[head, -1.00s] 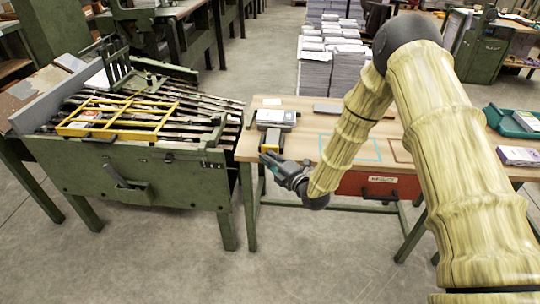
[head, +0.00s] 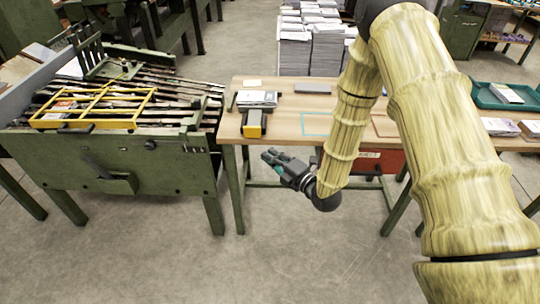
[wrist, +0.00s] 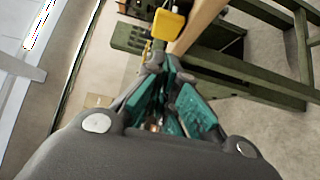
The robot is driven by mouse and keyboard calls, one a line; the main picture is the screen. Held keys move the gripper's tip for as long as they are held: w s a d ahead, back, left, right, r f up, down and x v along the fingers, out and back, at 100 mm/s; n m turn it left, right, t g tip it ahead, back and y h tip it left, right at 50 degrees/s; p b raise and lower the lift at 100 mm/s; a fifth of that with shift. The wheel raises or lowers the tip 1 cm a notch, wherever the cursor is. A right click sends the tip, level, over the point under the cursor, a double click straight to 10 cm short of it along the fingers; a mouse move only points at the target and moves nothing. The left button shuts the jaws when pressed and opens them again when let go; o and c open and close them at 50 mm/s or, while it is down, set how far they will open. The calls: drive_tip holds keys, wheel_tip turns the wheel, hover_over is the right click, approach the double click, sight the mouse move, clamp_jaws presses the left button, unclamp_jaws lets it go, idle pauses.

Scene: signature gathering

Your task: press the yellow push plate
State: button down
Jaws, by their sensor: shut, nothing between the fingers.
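The yellow push plate (head: 253,125) is on the front of a small grey device (head: 257,99) at the left end of the wooden table, by its front edge. The plate also shows in the wrist view (wrist: 168,24), at the top, beyond the fingers. My gripper (head: 270,157) is in front of the table edge, below and slightly right of the plate in the head view. Its teal-padded fingers (wrist: 160,82) are shut and empty. A clear gap shows between the fingertips and the plate.
A green machine (head: 120,165) with a yellow frame (head: 95,122) on top stands left of the table (head: 285,125). A grey block (head: 312,88) and a teal outline lie right of the device. A red drawer (head: 392,160) hangs under the table. Floor in front is clear.

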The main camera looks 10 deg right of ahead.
idle(0.5)
drive_tip(key=s, duration=0.3)
drive_tip(key=shift+s+a+r, duration=0.1)
drive_tip(key=shift+s, duration=0.1)
drive_tip(key=shift+w+p, duration=0.1)
drive_tip(key=shift+p, duration=0.2)
drive_tip(key=shift+w+d+p+x, duration=0.3)
drive_tip(key=shift+d+x, duration=0.1)
drive_tip(key=shift+x, duration=1.7)
drive_tip(key=shift+w+d+p+x, duration=0.25)
drive_tip(key=shift+d+x, duration=0.15)
drive_tip(key=shift+x, duration=1.7)
drive_tip(key=shift+w+d+p+x, duration=0.3)
drive_tip(key=shift+d+x, duration=0.1)
drive_tip(key=shift+x, duration=1.7)
